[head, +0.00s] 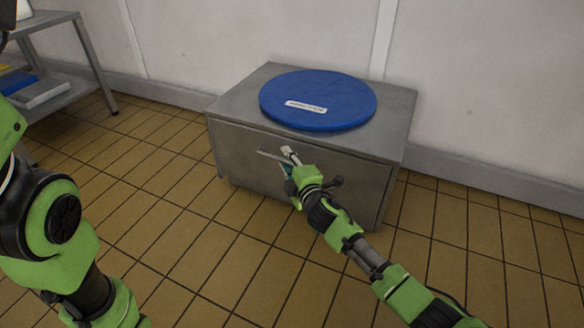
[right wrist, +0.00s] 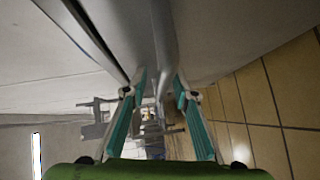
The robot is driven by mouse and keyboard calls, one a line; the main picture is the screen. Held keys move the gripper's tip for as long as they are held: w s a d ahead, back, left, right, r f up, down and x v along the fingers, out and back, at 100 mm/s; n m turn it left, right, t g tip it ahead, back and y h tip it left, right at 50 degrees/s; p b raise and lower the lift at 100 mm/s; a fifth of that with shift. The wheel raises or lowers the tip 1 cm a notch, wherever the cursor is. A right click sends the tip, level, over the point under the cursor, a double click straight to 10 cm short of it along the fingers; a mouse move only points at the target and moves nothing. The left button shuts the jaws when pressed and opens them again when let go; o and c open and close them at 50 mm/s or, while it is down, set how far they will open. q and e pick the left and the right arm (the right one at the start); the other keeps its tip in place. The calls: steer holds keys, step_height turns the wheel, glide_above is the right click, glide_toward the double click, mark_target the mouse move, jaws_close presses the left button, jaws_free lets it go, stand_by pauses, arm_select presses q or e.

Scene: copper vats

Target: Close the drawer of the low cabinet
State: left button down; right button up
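The low cabinet (head: 235,100) is a grey metal box standing against the wall. Its drawer front (head: 345,185) looks nearly flush with the body in the head view; how far it stands out is hard to tell. A dark narrow gap runs along an edge of the front in the right wrist view. A bar handle (head: 270,153) is on the drawer front. My right gripper (head: 289,160) is at this handle. In the right wrist view its teal-padded fingers (right wrist: 161,80) stand apart, on either side of the handle bar (right wrist: 163,40). My left gripper is out of view.
A round blue lid-like disc (head: 335,92) with a white label lies on the cabinet top. A metal shelf table (head: 62,35) with trays stands at the far left. The tiled floor (head: 165,180) left of the cabinet is clear. A wall closes off the back.

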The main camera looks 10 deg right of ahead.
steer(key=v, duration=1.1)
steer(key=shift+s, duration=0.35)
